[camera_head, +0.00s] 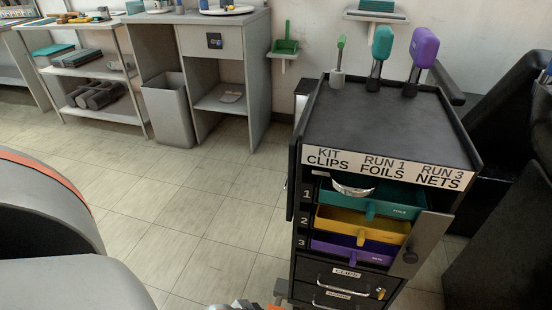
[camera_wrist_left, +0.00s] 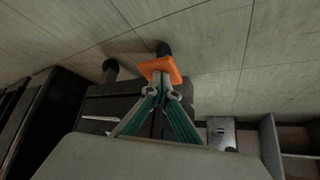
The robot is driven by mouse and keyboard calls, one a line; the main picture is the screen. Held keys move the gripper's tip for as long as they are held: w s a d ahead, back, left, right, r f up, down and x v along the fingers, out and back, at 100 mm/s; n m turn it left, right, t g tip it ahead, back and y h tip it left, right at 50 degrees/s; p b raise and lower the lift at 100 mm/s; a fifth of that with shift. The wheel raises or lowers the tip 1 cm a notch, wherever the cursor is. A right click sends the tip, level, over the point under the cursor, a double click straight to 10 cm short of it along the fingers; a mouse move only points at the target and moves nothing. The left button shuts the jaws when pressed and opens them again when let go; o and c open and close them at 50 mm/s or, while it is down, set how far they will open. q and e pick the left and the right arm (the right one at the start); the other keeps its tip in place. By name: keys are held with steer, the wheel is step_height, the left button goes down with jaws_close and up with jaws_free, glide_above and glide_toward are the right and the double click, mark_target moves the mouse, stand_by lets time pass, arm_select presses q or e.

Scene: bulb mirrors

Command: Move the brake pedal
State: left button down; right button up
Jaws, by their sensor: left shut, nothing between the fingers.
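The brake pedal (camera_wrist_left: 161,69) is a flat orange plate low by the cart's caster wheel, seen in the left wrist view. A sliver of orange also shows at the bottom edge of the head view. My left gripper (camera_wrist_left: 161,90) has its teal-sided fingers closed together with nothing between them. Its tips overlap the near edge of the pedal in the picture; I cannot tell whether they touch it. In the head view only a bit of this gripper shows at the bottom edge. My right gripper is in neither view.
The black cart (camera_head: 390,120) stands on the tiled floor with teal, yellow and purple drawers partly out and a grey door (camera_head: 424,245) open at right. Dark caster wheels (camera_wrist_left: 164,48) sit close to the pedal. Open floor (camera_head: 190,220) lies left of the cart.

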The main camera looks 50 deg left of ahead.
arm_select(q)
steer(key=shift+s+f, duration=0.3)
steer(key=shift+f, duration=0.55)
steer(key=shift+w+r, duration=0.15)
steer(key=shift+w, duration=0.05)
steer(key=s, duration=0.1)
steer(key=s+r+p, duration=0.1)
steer(key=s, duration=0.1)
steer(key=shift+a, duration=0.15)
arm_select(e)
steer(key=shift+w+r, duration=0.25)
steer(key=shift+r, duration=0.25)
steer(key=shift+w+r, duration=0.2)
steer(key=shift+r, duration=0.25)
arm_select(q)
steer(key=shift+r, duration=0.1)
steer(key=v, duration=1.2)
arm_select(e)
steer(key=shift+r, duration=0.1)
